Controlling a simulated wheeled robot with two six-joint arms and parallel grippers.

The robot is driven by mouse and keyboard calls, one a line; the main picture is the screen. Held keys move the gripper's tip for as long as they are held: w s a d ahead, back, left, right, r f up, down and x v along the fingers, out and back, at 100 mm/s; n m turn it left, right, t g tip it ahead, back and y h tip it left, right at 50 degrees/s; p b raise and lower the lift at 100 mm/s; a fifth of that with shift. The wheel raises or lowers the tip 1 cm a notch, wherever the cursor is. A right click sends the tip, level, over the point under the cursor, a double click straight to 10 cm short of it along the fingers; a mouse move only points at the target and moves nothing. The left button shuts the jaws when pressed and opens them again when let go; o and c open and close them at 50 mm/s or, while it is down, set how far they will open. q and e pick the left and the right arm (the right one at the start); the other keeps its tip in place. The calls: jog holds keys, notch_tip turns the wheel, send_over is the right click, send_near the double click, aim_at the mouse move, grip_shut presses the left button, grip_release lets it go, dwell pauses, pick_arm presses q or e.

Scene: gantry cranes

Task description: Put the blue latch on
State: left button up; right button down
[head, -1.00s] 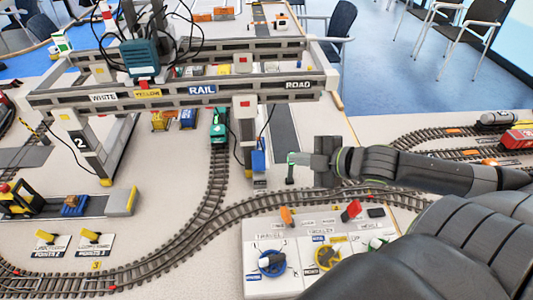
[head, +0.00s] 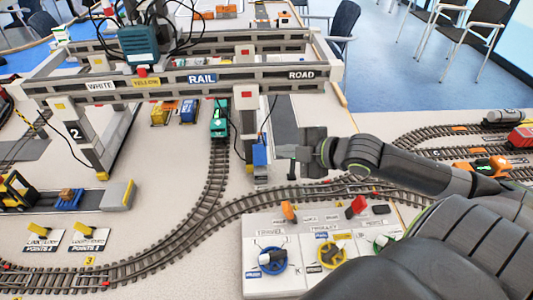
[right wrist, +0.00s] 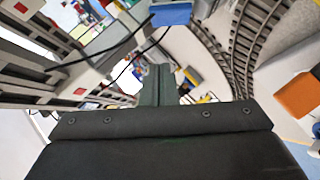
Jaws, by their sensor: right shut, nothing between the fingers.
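A blue piece (head: 260,156), which looks like the blue latch, sits low on the right leg (head: 247,120) of the gantry crane. A blue block also shows at the top of the right wrist view (right wrist: 171,14), beyond my fingers. My right gripper (head: 294,160) is just right of the blue piece in the head view, with a small gap between them. It is shut and empty, and its fingers show end-on in the right wrist view (right wrist: 157,85). Whether the latch is on or off is too small to tell. My left gripper is not in view.
A control panel (head: 258,222) with blue, yellow and green ringed dials and a red switch stands in front, below my right arm. Curved track (head: 200,205) runs between it and the crane. A green engine (head: 219,122) stands under the beam. A thin cable hangs by the right leg.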

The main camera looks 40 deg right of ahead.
aim_at(257, 146)
jog(key=x, duration=0.2)
jog(key=d+x, duration=0.1)
jog(key=x, duration=0.4)
jog(key=shift+w+d+f+b, duration=0.15)
jog(key=shift+w+f+b, duration=0.1)
jog(key=shift+f+b, duration=0.2)
jog(key=shift+w+d+f, duration=0.35)
jog(key=shift+w+f, duration=0.15)
jog(key=shift+w+d+f+b, duration=0.1)
jog(key=shift+w+d+b, duration=0.25)
jog(key=shift+b, duration=0.25)
jog(key=shift+a, duration=0.1)
jog(key=shift+s+a+p, duration=0.4)
jog(key=shift+s, duration=0.25)
